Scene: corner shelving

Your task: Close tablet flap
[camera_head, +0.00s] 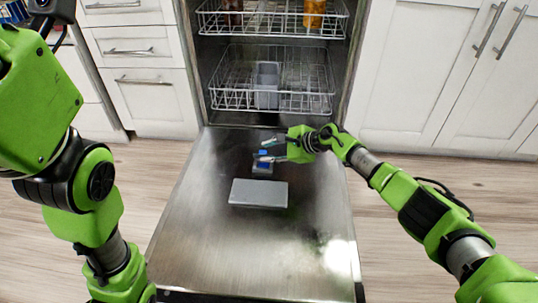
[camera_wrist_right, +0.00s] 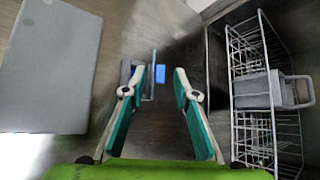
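The tablet compartment (camera_head: 262,168) is a small grey unit on the inner face of the open dishwasher door (camera_head: 200,240). A blue tablet shows at it in the right wrist view (camera_wrist_right: 160,73). A thin grey flap (camera_wrist_right: 153,75) appears to stand raised beside the blue tablet. My right gripper (camera_head: 264,150) is over the compartment, coming from the right. In the right wrist view its teal fingers (camera_wrist_right: 158,92) are apart with nothing between them, and the compartment lies beyond the tips. I cannot tell whether a finger touches the flap. My left gripper is out of view.
A flat grey panel (camera_head: 258,194) lies on the door, nearer me than the compartment. The lower wire rack (camera_head: 220,95) holds a grey basket (camera_head: 267,85). The upper rack (camera_head: 250,18) holds an orange item (camera_head: 314,13). White cabinets (camera_head: 400,70) flank the dishwasher.

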